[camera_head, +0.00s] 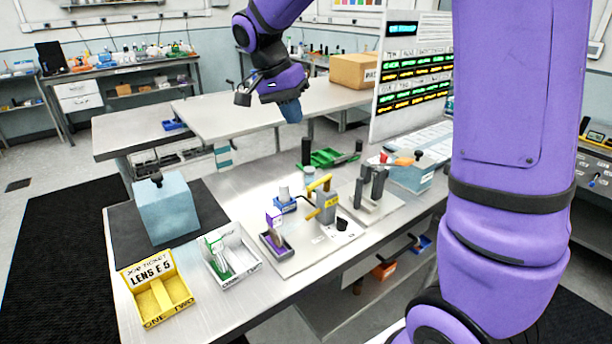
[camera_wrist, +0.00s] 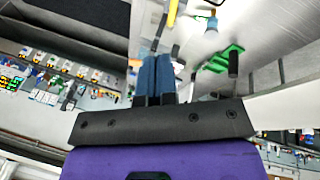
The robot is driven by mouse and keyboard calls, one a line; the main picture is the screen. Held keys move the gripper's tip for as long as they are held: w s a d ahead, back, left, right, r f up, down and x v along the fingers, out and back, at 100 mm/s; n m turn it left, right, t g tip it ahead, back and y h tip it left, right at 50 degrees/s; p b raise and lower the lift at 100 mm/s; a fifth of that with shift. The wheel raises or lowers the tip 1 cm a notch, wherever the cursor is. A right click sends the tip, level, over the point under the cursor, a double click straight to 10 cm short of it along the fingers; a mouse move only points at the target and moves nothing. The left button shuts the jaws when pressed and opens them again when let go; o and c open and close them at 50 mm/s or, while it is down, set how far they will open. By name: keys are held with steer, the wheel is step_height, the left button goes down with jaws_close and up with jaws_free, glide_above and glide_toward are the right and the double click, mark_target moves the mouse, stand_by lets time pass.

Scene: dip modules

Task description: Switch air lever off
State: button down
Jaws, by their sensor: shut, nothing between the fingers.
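A grey block (camera_head: 326,208) with a yellow lever (camera_head: 319,183) stands on a pale plate near the middle of the bench; its label is too small to read. The yellow lever slants upward to the right. A yellow bar (camera_wrist: 172,13), probably this lever, shows at the top of the wrist view. An orange handle (camera_head: 403,161) sits on a pale blue box (camera_head: 411,177) farther right; I cannot tell which handle is the air lever. My gripper (camera_head: 292,112) is high above the back of the bench, apart from both. Its blue fingers (camera_wrist: 155,75) are together and empty.
A green tray (camera_head: 325,158) with dark upright posts is at the back. Dark clamps (camera_head: 371,187) stand right of the yellow lever. A purple holder (camera_head: 275,236), white tray (camera_head: 232,255), yellow tray (camera_head: 158,300) and blue cube (camera_head: 166,208) are to the left.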

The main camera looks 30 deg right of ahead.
mark_target(319, 182)
steer(key=w+a+f+m+g+h, duration=0.1)
steer(key=w+f+m, duration=0.3)
steer(key=w+f, duration=0.5)
steer(key=shift+w+g+h, duration=0.15)
steer(key=shift+g+h, duration=0.35)
steer(key=shift+g, duration=0.2)
steer(key=shift+f, duration=0.2)
steer(key=s+d+f, duration=0.5)
steer(key=s+f, duration=0.2)
steer(key=f, duration=0.2)
steer(key=shift+d, duration=0.3)
